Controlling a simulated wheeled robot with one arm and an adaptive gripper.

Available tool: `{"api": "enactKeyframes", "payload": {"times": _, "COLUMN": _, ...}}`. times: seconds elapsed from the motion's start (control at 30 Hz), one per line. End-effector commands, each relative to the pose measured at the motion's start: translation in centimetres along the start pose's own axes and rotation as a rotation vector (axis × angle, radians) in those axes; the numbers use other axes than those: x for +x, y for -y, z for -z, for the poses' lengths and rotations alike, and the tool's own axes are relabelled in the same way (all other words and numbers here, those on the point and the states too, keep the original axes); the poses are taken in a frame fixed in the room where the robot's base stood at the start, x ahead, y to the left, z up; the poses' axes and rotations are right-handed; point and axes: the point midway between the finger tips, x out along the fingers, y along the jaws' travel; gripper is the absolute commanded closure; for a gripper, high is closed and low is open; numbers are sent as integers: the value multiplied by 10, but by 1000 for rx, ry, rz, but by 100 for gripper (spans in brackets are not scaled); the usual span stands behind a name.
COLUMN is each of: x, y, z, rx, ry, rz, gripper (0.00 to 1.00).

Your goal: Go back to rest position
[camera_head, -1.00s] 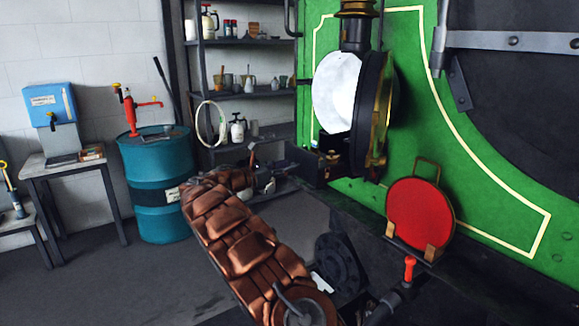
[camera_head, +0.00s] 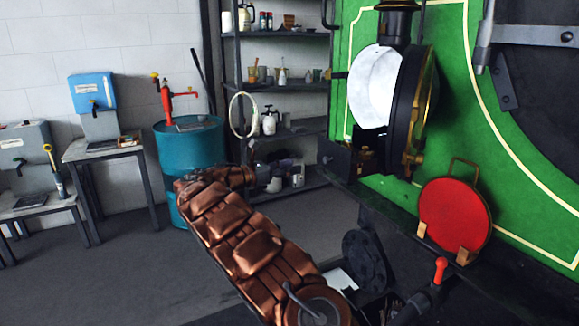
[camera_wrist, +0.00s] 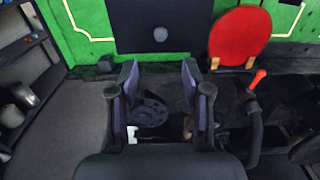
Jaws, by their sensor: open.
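My gripper (camera_wrist: 160,100) is open and empty in the wrist view, with its two fingers apart and the dark round buffer of the tram behind the gap. In the head view my copper-coloured arm reaches from the bottom centre up and left, ending in front of the blue drum (camera_head: 189,150). The gripper's fingers cannot be made out in the head view. The green tram front (camera_head: 462,125) stands to the right, with a large lamp (camera_head: 378,85) and a red disc (camera_head: 454,214) on its ledge.
A shelf rack (camera_head: 278,88) with bottles and cups stands at the back. A small table (camera_head: 104,151) with a blue box (camera_head: 93,92) is at the left. A hose with a red handle (camera_head: 440,270) sits low right. The floor at left is clear.

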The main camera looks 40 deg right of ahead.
Motion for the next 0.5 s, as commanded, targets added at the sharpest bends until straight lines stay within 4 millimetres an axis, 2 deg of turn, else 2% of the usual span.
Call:
{"api": "enactKeyframes", "payload": {"times": 0.33, "x": 0, "y": 2, "z": -1, "rx": 5, "ry": -3, "rz": 3, "gripper": 52}}
{"api": "enactKeyframes", "payload": {"times": 0.5, "x": 2, "y": 24, "z": -11, "rx": 63, "ry": -41, "rz": 29, "gripper": 52}}
